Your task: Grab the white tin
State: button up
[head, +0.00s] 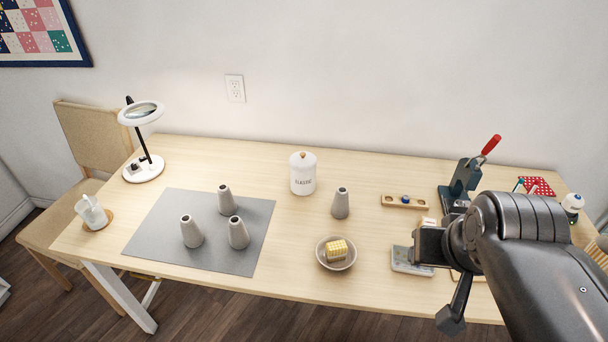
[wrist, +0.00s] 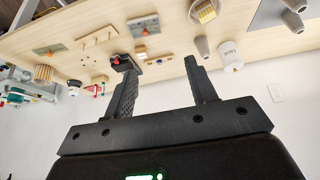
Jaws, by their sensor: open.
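In the wrist view, which is upside down, the white tin (wrist: 230,56) shows beyond and to the right of the fingers. My gripper (wrist: 160,68) is open, with nothing between its fingers. It is well apart from the tin. In the head view my arm and wrist cover the right front of the table, and the fingertips are hard to make out.
A grey cone (head: 341,203) stands just right of the tin. Several more cones stand on a grey mat (head: 160,237). A bowl (head: 336,262) with a yellow block sits in front. A red-handled press (head: 468,178) stands right. A magnifier lamp (head: 143,170) stands left.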

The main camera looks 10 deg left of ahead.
aim_at(303, 162)
jog(key=shift+o, duration=0.2)
jog(key=o, duration=1)
jog(key=w+a+f+n+t+y, duration=0.1)
jog(key=w+a+t, duration=0.1)
jog(key=w+a, duration=0.65)
jog(key=w+a+f+t+y, duration=0.1)
jog(key=w+a+f+t, duration=0.15)
jog(key=w, duration=1.05)
jog(key=w+a+f+n+t+y, duration=0.1)
jog(key=w+a+t, duration=0.1)
jog(key=w+a, duration=0.65)
jog(key=w+a+f+t, duration=0.3)
jog(key=w+a+f, duration=0.2)
jog(key=w+f, duration=0.35)
jog(key=a+f+m+t+h, duration=0.25)
jog(key=a+f, duration=0.25)
jog(key=f, duration=0.7)
jog(key=shift+n+h, duration=0.25)
jog(key=w, duration=1.1)
jog(key=shift+d+r, duration=0.2)
jog(key=shift+r, duration=0.05)
